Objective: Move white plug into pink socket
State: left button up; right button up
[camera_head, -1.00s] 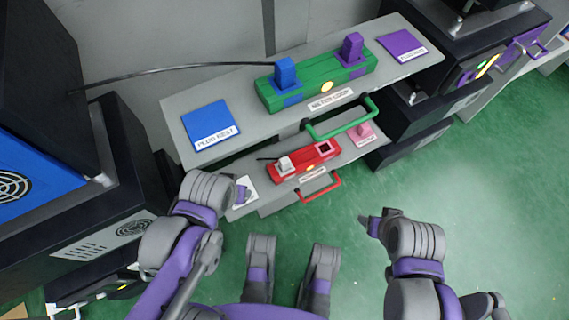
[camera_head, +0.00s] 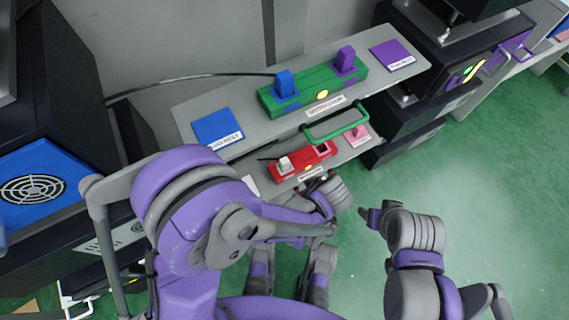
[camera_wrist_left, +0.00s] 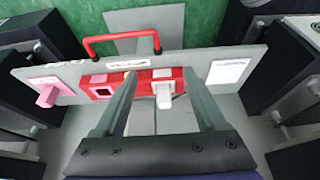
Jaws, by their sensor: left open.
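The red box (camera_head: 300,160) sits on the lower grey shelf with the white plug (camera_head: 285,165) standing in its left end. The pink socket (camera_head: 322,149), a dark square hole in a pink surround, is at its right end and looks empty. In the left wrist view the white plug (camera_wrist_left: 164,96) shows between the open fingers of my left gripper (camera_wrist_left: 160,73); whether they have reached around it I cannot tell. The pink socket (camera_wrist_left: 99,79) lies left of the fingers there. My right gripper (camera_head: 370,217) hangs over the floor; its finger opening is unclear.
A pink plug (camera_wrist_left: 47,96) stands on a pink pad at the shelf end; a white pad (camera_wrist_left: 229,72) is at the other. A red handle (camera_wrist_left: 122,38) sticks out. The upper shelf holds a green box (camera_head: 312,92) with blue and purple plugs and a green handle (camera_head: 338,127).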

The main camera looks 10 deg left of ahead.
pick_arm(q)
send_near(285, 161)
jog(key=x, duration=0.2)
jog(key=b+x, duration=0.1)
jog(key=x, duration=0.2)
jog(key=shift+s+f, duration=0.2)
jog(key=shift+f, duration=0.05)
jog(key=b+x, duration=0.1)
jog(key=x, duration=0.4)
jog(key=shift+w+a+b, duration=0.1)
jog(key=shift+w+b, duration=0.15)
jog(key=shift+b, duration=0.05)
grip_shut()
